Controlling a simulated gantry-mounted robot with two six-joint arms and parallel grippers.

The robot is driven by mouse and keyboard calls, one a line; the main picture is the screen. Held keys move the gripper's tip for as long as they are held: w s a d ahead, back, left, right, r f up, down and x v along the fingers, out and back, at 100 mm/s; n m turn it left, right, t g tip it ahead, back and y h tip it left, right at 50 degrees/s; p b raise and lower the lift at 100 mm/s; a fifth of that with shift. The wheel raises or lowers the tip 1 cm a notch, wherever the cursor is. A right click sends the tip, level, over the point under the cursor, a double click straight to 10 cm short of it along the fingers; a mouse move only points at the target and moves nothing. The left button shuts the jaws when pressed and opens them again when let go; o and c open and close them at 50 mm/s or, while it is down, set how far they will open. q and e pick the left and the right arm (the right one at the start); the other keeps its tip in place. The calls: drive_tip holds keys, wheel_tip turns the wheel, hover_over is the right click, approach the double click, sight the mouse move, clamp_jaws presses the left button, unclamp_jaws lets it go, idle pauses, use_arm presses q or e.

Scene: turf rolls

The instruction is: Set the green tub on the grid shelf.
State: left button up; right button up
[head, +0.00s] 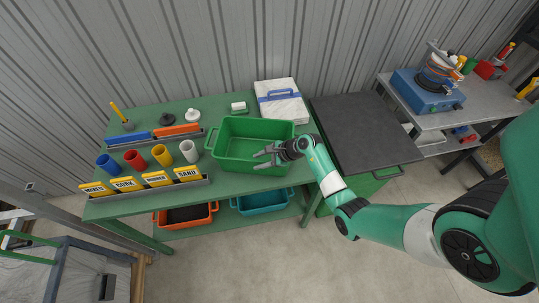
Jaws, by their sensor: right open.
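The green tub (257,129) stands upright on the green worktable (180,115), toward its right side. It looks empty, and a loop handle sticks out at its left end. My right gripper (259,161) is open, with its fingers over the near right part of the tub. I cannot tell whether the fingers touch the tub. The gripper and wrist hide part of the tub's near side and right end. I cannot make out a grid shelf clearly in this view. My left gripper is not in view.
Left of the tub stand coloured cups (161,155) and a rack of yellow labelled blocks (157,179). A white package with a blue strap (282,100) lies behind the tub. A dark-topped cabinet (360,130) stands right. Orange (186,223) and teal bins (262,207) sit below.

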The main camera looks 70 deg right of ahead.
drive_tip(key=p+v, duration=0.1)
drive_tip(key=v, duration=0.8)
drive_tip(key=shift+p, duration=0.4)
